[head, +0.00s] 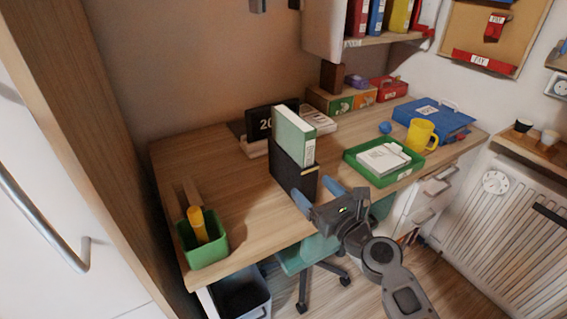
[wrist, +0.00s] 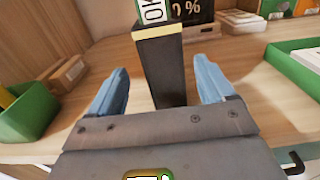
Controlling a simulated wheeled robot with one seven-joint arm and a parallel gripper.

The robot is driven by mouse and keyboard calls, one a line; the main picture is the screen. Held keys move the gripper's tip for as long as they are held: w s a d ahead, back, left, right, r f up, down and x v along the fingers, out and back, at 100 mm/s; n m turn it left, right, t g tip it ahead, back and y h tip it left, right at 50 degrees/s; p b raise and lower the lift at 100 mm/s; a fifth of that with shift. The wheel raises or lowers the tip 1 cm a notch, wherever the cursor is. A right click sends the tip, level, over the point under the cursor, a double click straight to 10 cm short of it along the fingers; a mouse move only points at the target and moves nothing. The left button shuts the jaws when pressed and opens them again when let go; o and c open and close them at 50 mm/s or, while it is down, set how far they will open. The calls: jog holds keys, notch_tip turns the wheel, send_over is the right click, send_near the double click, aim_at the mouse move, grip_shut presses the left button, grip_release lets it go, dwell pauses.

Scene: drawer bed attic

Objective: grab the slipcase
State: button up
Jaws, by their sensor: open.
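The slipcase is the black upright holder (head: 291,177) near the front edge of the desk, with a green and white book (head: 294,137) standing up out of it. In the wrist view the slipcase (wrist: 163,72) shows as a dark upright block with a gold band near its top. My gripper (head: 318,197) is open at the near side of the slipcase. In the wrist view its two blue fingers (wrist: 160,92) stand apart, one to each side of the slipcase's lower part. I see gaps between the fingers and the slipcase; nothing is held.
A green bin (head: 203,245) with a yellow item stands at the desk's left. A green tray (head: 374,177) with white cards lies right of the slipcase. A black display (head: 262,120) stands behind it. Open wood (head: 230,180) lies left of the slipcase. A chair is below.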

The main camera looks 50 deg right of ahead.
aim_at(291, 169)
jog(key=shift+x, duration=4.1)
jog(key=shift+d+f, duration=0.15)
jog(key=shift+f, duration=0.05)
jog(key=shift+s, duration=0.1)
jog(key=c, duration=1.1)
jog(key=shift+r, duration=0.15)
jog(key=shift+c, duration=0.9)
jog(key=shift+p, duration=0.3)
